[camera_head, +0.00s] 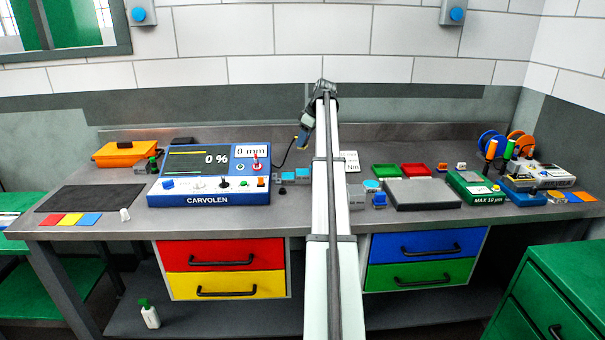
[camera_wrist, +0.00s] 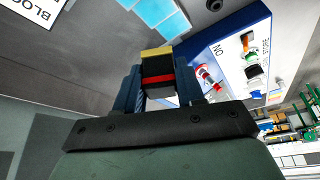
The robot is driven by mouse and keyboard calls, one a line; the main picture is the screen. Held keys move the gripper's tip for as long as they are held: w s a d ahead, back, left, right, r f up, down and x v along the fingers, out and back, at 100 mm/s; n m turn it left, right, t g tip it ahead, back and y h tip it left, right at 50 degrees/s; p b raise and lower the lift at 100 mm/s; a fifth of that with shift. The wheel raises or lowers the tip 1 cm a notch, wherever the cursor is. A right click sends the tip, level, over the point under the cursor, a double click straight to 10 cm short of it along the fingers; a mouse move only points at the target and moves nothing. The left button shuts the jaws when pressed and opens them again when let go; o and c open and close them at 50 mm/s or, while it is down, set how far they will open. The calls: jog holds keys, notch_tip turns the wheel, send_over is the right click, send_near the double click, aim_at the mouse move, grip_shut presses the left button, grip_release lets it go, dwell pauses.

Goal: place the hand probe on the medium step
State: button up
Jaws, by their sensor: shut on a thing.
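My gripper (camera_head: 304,137) is raised above the bench behind the instrument's right end. In the wrist view, its blue fingers (camera_wrist: 158,85) are shut on the hand probe (camera_wrist: 158,68), a small dark block with a red band and a yellow end. A thin dark cable runs near it in the head view. The step block (camera_head: 289,176) has light-blue tops and stands on the bench right of the instrument. Its light-blue faces also show at the top of the wrist view (camera_wrist: 157,12), apart from the probe. My arm hides part of that area, and I cannot tell which step is medium.
The blue instrument (camera_head: 208,175) reading 0 % and 0 mm stands left of the steps. A white sign (camera_head: 350,160), a grey plate (camera_head: 422,194), a green tray (camera_head: 387,170) and a red tray (camera_head: 416,170) lie to the right. The bench front (camera_head: 255,219) is clear.

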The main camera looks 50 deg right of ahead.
jog(key=shift+f+n, duration=0.1)
jog(key=shift+n, duration=0.3)
jog(key=shift+f, duration=4.9)
jog(key=shift+f, duration=0.1)
jog(key=o, duration=1.1)
jog(key=v, duration=1.2)
jog(key=shift+w+d, duration=0.1)
jog(key=shift+d, duration=0.05)
